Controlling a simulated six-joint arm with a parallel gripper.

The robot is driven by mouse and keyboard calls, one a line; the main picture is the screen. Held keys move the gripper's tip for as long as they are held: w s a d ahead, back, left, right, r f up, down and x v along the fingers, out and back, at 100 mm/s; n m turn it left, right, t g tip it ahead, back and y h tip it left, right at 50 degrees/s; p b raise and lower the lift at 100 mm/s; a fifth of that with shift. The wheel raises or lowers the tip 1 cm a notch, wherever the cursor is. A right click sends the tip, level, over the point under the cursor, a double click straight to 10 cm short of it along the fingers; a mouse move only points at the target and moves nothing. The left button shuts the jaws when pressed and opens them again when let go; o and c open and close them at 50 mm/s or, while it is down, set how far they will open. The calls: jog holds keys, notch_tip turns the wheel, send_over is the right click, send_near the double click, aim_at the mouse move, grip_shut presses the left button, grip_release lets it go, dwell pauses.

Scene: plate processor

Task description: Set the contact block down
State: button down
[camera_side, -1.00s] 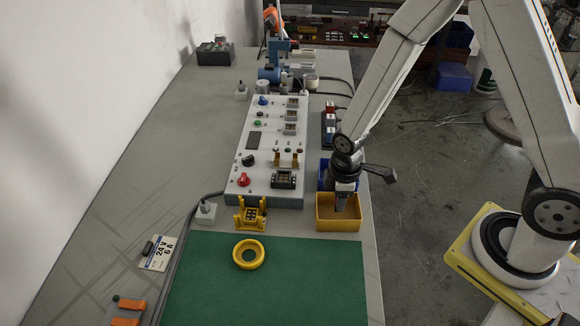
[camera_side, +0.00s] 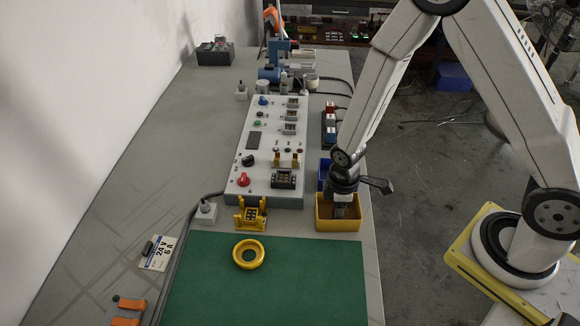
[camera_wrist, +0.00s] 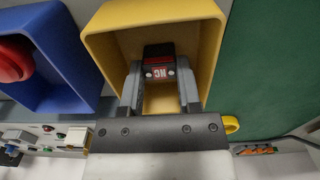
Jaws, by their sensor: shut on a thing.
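The contact block (camera_wrist: 160,66) is a small black piece with a red face marked "NC". It shows between my fingers in the wrist view, inside the yellow bin. My gripper (camera_side: 342,212) points down into the yellow bin (camera_side: 320,226), and its lower end is partly hidden by the bin's wall in the side view. In the wrist view my gripper (camera_wrist: 160,90) is shut on the contact block, one grey finger on each side. The yellow bin's walls (camera_wrist: 95,50) surround the block and fingertips. I cannot tell whether the block touches the bin floor.
A blue bin (camera_wrist: 55,95) holding a red round part (camera_wrist: 10,62) stands beside the yellow bin. The control panel (camera_side: 262,150) lies left of the bins. A green mat (camera_side: 300,280) with a yellow ring (camera_side: 249,265) is in front; most of the mat is clear.

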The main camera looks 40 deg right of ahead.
jog(key=shift+f, duration=0.1)
jog(key=c, duration=0.6)
grip_release()
jog(key=shift+r, duration=6.1)
